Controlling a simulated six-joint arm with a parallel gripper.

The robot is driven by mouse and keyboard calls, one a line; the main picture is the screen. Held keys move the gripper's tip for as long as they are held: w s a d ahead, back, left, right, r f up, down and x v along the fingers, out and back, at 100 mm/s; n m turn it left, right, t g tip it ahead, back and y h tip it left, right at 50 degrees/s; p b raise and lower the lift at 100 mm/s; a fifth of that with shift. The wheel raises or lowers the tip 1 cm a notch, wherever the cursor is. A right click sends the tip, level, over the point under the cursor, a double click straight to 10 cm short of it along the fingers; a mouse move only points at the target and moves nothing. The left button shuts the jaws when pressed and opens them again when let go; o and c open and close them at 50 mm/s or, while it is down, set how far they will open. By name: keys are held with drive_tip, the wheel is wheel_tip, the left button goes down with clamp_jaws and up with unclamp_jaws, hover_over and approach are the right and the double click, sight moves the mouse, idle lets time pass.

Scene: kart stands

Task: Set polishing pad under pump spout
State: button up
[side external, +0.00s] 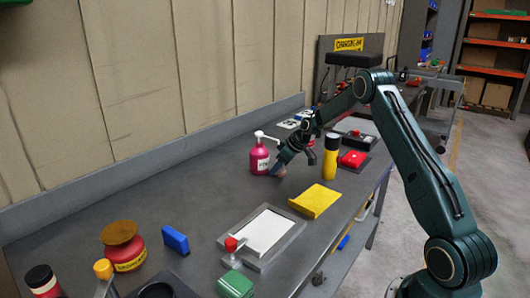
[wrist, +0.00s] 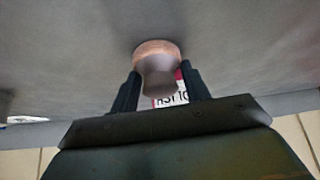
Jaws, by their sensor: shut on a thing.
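The pump bottle (side external: 259,159) is pink with a white pump head and stands upright on the bench; its spout (side external: 271,138) points right, towards my gripper. My gripper (side external: 284,161) is tilted down just right of the bottle, shut on a small tan and grey-brown waisted piece, which I take as the polishing pad (side external: 279,172). In the wrist view the pad (wrist: 157,66) sits between both fingers, its tan round end away from the palm. The bottle's label (wrist: 172,98) shows partly behind it. The pad is low over the bench; I cannot tell whether it touches.
A yellow-and-black bottle (side external: 330,156) and a red item (side external: 353,159) stand to the right. The bench (side external: 215,195) is clear left and in front of the pump bottle.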

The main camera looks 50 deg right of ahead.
drive_tip(key=shift+a, duration=0.15)
drive_tip(key=shift+s+a, duration=0.65)
drive_tip(key=shift+a, duration=0.35)
drive_tip(key=o, duration=1.1)
drive_tip(key=shift+c, duration=0.2)
drive_tip(key=shift+r, duration=0.1)
drive_tip(key=v, duration=1.3)
drive_tip(key=shift+s+r, duration=0.2)
drive_tip(key=shift+r, duration=0.05)
